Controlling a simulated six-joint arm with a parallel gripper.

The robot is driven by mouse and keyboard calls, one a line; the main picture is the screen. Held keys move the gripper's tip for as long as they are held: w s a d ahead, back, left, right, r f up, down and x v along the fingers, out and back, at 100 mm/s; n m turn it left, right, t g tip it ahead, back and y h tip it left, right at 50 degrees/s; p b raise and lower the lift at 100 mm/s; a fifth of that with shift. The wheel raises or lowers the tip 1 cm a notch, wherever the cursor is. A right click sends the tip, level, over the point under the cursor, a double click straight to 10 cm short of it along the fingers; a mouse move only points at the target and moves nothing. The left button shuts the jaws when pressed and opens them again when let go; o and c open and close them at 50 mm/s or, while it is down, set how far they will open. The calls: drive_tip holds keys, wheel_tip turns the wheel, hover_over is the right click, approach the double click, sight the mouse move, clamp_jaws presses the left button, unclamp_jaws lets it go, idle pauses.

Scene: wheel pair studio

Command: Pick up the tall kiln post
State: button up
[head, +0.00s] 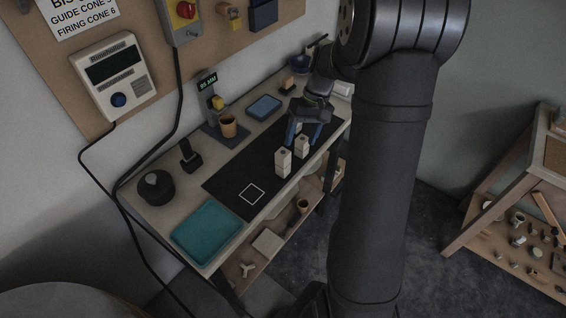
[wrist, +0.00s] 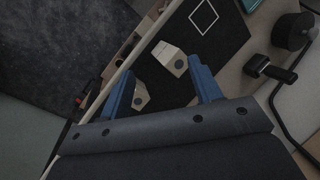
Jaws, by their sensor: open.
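Pale, blocky kiln posts stand upright on the black mat (head: 228,184) in the head view. One post (head: 283,163) is at the front, and a second post (head: 302,148) stands just behind it to the right. They look close in height, and I cannot tell for sure which is the tall one. My gripper (head: 303,141) is open, its blue fingers pointing down around the rear post's area. In the wrist view one post (wrist: 140,96) is beside the left finger of my gripper (wrist: 162,78). I see no contact.
A white square outline (head: 252,194) marks the mat. A teal tray (head: 207,232) is at the bench's near end.

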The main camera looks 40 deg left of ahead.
sight(282, 151)
drive_tip(key=s+a+r+n+t, duration=0.3)
drive_tip(key=a+r+n+t, duration=0.1)
drive_tip(key=a+r+n, duration=0.15)
drive_tip(key=shift+n+h, duration=0.3)
drive_tip(key=shift+n, duration=0.05)
drive_tip(key=f, duration=0.7)
drive_tip(key=d+f, duration=0.1)
drive_tip(key=f, duration=0.3)
drive_tip(key=shift+w, duration=0.15)
drive_tip(key=shift+d+f, duration=0.2)
drive_tip(key=shift+f, duration=2.5)
drive_tip(key=c, duration=1.2)
drive_tip(key=shift+o, duration=0.2)
drive_tip(key=shift+r, duration=0.15)
